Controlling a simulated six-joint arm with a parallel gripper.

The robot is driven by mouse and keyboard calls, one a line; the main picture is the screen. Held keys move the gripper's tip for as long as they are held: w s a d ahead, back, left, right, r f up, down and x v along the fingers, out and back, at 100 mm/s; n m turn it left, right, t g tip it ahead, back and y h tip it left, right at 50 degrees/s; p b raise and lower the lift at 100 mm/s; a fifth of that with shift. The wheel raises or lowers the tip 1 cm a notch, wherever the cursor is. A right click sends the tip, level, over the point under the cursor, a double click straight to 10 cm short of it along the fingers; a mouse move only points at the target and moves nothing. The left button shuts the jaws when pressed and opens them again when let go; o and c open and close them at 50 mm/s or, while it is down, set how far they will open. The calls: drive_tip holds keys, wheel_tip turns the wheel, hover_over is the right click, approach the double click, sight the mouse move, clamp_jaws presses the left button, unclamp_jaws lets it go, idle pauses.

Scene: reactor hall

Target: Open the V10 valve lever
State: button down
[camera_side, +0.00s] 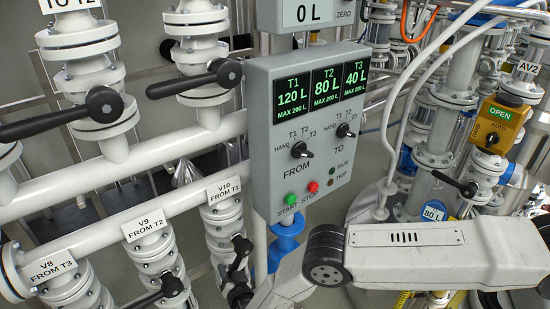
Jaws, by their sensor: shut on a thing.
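The V10 valve (224,225), labelled "V10 FROM T1", is a white flanged body below the pipe, left of the control panel. Its black lever (241,246) ends in a rounded knob on the valve's right side. My gripper (238,279) is a small dark shape at the lower middle, against the lever just below the knob. It appears shut on the lever. The fingers are small and dark, and the lower end of the valve and lever is partly hidden by my gripper and arm.
The control panel (314,130) stands close above my arm. The V9 valve (152,255) with its own black lever (170,286) is just to the left, and V8 (70,285) beyond. Pipes and a yellow AV2 actuator box (493,125) crowd the right.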

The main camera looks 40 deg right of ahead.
drive_tip(key=shift+s+d+f+n+t+h, duration=0.15)
drive_tip(key=shift+d+f+n, duration=0.15)
drive_tip(key=shift+d+n, duration=0.7)
drive_tip(key=shift+w+d+f+n+t+h, duration=0.1)
drive_tip(key=shift+d+f+n+t, duration=0.15)
drive_tip(key=shift+d+n, duration=0.75)
drive_tip(key=shift+s+d+f+n+t+h, duration=0.15)
drive_tip(key=shift+d+f+n, duration=0.15)
drive_tip(key=shift+d+n, duration=0.65)
drive_tip(key=shift+c, duration=2.1)
unclamp_jaws()
drive_tip(key=shift+w, duration=0.1)
drive_tip(key=shift+a+r, duration=0.15)
drive_tip(key=v, duration=0.7)
drive_tip(key=shift+s, duration=0.45)
